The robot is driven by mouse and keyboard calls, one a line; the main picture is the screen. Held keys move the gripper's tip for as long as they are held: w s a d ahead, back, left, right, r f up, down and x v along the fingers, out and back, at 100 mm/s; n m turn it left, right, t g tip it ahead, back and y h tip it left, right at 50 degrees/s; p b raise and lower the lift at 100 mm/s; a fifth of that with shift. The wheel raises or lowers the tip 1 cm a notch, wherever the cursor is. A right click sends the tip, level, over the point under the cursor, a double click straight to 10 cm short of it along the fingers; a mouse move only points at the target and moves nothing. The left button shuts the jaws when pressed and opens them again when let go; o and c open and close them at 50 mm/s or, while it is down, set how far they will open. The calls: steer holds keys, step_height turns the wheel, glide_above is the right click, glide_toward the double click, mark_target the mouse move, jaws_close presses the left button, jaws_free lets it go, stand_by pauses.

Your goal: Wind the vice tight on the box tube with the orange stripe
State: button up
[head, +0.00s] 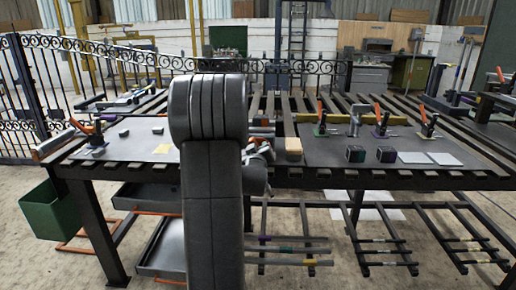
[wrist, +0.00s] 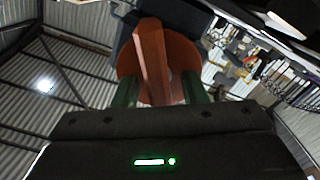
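In the wrist view, the two green fingers of my gripper (wrist: 160,92) stand apart on either side of a reddish-brown bar (wrist: 152,55). The bar crosses an orange-brown disc (wrist: 129,62). A gap shows between the bar and the right finger. I cannot tell whether the disc and bar belong to the vice. Grey tubes with coloured bands lie on the low rack; one band looks orange (head: 311,262). No tube shows between vice jaws.
The slatted bench (head: 420,178) carries several orange-handled clamps, a tan block (head: 293,148) and two dark cubes (head: 355,154). A green bin (head: 50,211) hangs at its left end. Grey trays (head: 150,197) sit below. Open floor lies in front.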

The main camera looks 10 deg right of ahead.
steer(key=shift+c, duration=0.2)
jaws_close()
steer(key=shift+f+m+b, duration=0.15)
steer(key=shift+m+b, duration=0.25)
steer(key=shift+b, duration=0.25)
steer(key=m+b, duration=0.1)
steer(key=b, duration=0.1)
steer(key=shift+f+m+b, duration=0.1)
steer(key=shift+m+b, duration=0.3)
steer(key=m+b, duration=0.4)
steer(key=shift+d+r, duration=0.2)
steer(key=shift+b, duration=0.3)
steer(key=shift+o, duration=0.2)
jaws_free()
